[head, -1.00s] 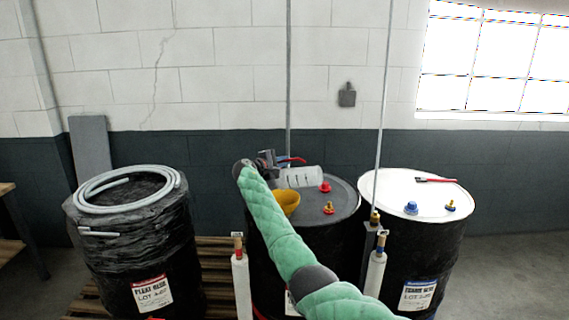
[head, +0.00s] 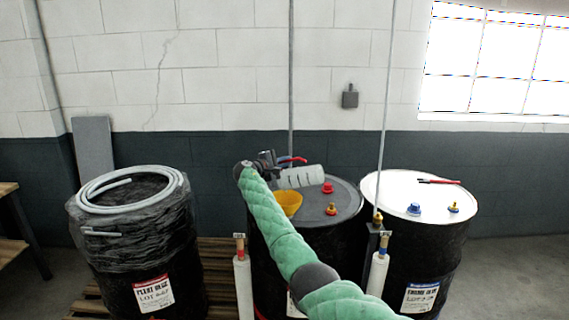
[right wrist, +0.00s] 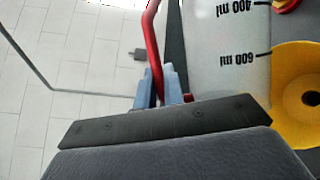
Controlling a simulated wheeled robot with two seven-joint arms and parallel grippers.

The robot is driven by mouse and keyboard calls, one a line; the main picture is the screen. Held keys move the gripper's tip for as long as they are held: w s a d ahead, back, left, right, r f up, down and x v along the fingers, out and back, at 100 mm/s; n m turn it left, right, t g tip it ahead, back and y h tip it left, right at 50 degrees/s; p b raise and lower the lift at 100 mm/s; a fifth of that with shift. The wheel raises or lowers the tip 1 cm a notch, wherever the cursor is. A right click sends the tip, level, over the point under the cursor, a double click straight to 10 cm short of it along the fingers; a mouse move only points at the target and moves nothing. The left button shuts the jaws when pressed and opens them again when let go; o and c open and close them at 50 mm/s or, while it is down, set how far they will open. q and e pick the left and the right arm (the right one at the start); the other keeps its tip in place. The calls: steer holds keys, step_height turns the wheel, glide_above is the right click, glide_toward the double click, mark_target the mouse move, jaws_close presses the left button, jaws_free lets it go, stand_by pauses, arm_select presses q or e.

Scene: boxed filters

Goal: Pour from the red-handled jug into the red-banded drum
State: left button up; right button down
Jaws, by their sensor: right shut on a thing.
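My right gripper (head: 268,161) is shut on the red handle (head: 291,159) of a translucent jug (head: 303,177). The handle also shows in the right wrist view (right wrist: 153,45), beside the jug's graduated wall (right wrist: 225,45). The jug lies on its side, its right end higher, its lower left end just above a yellow funnel (head: 288,204). I see no stream. The funnel stands on the grey top of the middle black drum (head: 335,207). A bit of red shows low on that drum; my right arm hides most of its front. My left gripper is out of view.
Red (head: 328,187) and yellow-red (head: 331,209) fittings sit on the middle drum. A white-topped drum (head: 390,190) with a red-handled tool (head: 438,181) stands right. A wrapped drum (head: 140,235) with a coiled hose (head: 95,192) stands left. Upright poles stand near the drums.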

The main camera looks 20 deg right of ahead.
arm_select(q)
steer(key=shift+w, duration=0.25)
arm_select(e)
steer(key=shift+a, duration=0.1)
